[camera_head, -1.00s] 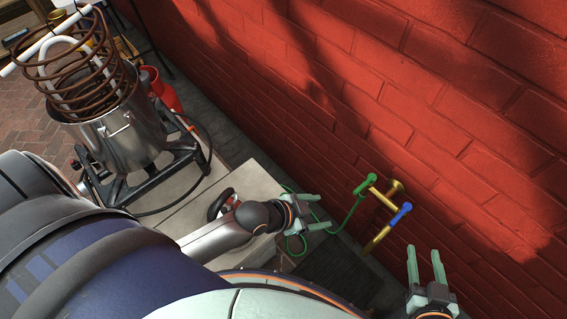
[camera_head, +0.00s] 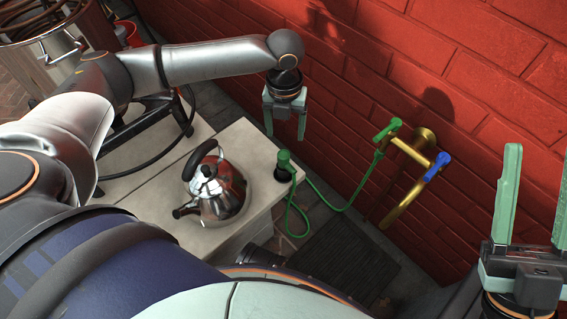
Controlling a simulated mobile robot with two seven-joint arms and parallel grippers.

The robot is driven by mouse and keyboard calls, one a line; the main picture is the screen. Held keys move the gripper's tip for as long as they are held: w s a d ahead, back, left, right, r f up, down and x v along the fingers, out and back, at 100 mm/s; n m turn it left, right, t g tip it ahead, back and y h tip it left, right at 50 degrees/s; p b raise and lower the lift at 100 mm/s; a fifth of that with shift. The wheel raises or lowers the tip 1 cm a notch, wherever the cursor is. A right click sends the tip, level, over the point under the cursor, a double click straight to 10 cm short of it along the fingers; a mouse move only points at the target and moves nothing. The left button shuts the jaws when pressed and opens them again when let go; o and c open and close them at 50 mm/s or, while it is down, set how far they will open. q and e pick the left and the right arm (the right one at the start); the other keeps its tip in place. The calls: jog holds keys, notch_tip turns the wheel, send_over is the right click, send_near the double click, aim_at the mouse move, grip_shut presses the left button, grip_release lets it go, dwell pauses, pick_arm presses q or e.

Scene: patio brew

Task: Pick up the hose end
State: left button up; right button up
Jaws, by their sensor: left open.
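The green hose end (camera_head: 284,161) stands upright in a small black holder (camera_head: 284,175) at the right edge of the pale table. A thin green hose (camera_head: 331,205) loops down from it and runs up to the green-handled brass tap (camera_head: 388,131) on the brick wall. My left gripper (camera_head: 285,136) points down with its two fingers apart and empty. It shows just above the hose end in the picture, apart from it. My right gripper (camera_head: 537,150) is at the lower right, fingers up, open and empty, away from the hose.
A shiny kettle (camera_head: 217,190) with a black handle stands on the pale table (camera_head: 247,141), left of the hose end. A blue-handled tap (camera_head: 437,165) is beside the green one. A dark mat (camera_head: 343,257) lies below. A pot with a copper coil (camera_head: 40,45) is at upper left.

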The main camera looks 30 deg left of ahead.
aim_at(284, 155)
pick_arm(q)
jog(key=f+b, duration=0.1)
jog(key=f, duration=0.1)
jog(key=f+b, duration=0.1)
jog(key=f, duration=0.2)
jog(key=f+b, duration=0.1)
jog(key=f, duration=0.1)
jog(key=shift+a+f, duration=0.15)
jog(key=shift+a, duration=0.1)
jog(key=f+b, duration=0.2)
jog(key=f, duration=0.1)
jog(key=f+b, duration=0.1)
jog(key=f, duration=0.1)
jog(key=shift+w+a, duration=0.15)
jog(key=shift+w, duration=0.15)
pick_arm(e)
notch_tip(284, 155, down, 7)
jog(key=shift+a+r+m, duration=0.2)
jog(key=shift+a+m, duration=0.1)
jog(key=shift+m, duration=0.1)
pick_arm(q)
grip_shut()
jog(key=shift+s, duration=0.1)
